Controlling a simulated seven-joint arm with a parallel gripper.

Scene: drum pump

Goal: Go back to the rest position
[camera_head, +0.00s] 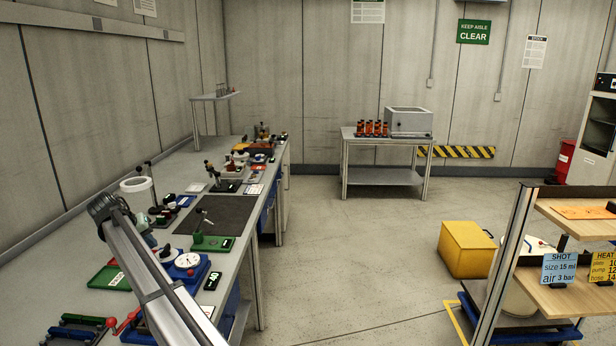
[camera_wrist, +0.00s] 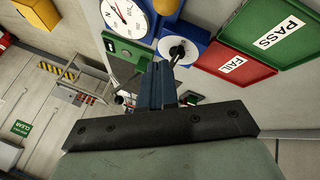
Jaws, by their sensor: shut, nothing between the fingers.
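In the wrist view my gripper (camera_wrist: 160,72) is shut, its two dark blue fingers together with nothing between them. The fingers point toward a workbench that carries a blue fixture (camera_wrist: 205,22) with a white dial gauge (camera_wrist: 124,14). A pale disc with a black knob (camera_wrist: 178,50) lies just beyond the fingertips in the picture; I cannot tell the gap. In the head view the bench (camera_head: 232,262) runs along the left wall, with the dial gauge (camera_head: 188,260) on its near part. I cannot make out the fingers there.
A red FAIL tray (camera_wrist: 232,65) and a green PASS tray (camera_wrist: 265,36) lie beside the fixture. A dark mat (camera_head: 212,214) and several small devices cover the bench. A yellow box (camera_head: 467,250) and a shelf rack (camera_head: 520,235) stand right. The aisle floor (camera_head: 350,255) is clear.

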